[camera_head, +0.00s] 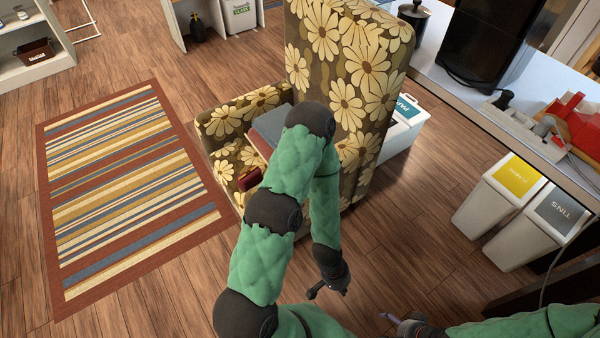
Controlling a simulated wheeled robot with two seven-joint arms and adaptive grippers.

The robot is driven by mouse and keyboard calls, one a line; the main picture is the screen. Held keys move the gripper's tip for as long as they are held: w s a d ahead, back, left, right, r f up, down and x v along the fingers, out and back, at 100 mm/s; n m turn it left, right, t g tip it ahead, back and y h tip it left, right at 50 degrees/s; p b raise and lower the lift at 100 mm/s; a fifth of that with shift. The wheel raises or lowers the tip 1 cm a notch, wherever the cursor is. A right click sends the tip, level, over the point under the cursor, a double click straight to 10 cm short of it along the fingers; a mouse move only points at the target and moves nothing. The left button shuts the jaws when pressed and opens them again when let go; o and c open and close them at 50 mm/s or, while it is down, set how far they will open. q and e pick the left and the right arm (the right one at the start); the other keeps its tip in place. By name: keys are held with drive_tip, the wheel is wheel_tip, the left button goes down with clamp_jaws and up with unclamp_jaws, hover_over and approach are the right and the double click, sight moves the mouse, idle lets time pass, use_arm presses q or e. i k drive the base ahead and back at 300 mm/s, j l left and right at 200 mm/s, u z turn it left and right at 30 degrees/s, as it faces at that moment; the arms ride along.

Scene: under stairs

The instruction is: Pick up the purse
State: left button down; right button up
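A small dark red purse-like item (249,179) with a gold-coloured edge lies on the seat of the floral armchair (222,124), partly beside my arm. My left gripper (329,291) hangs low, in front of the chair and to the right of the red item, clear of it. Its fingers are spread and nothing is between them. My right gripper (398,320) is at the bottom edge, small and partly cut off, apart from the chair. Its finger opening does not show clearly.
A grey-blue flat item (271,127) lies on the chair, partly hidden by my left arm. A striped rug (125,190) lies to the left. Bins (497,197) and a cluttered counter (470,103) stand at right. A brown container (36,52) sits on a shelf at top left.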

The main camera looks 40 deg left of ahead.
sight(249, 178)
drive_tip(key=u, duration=1.95)
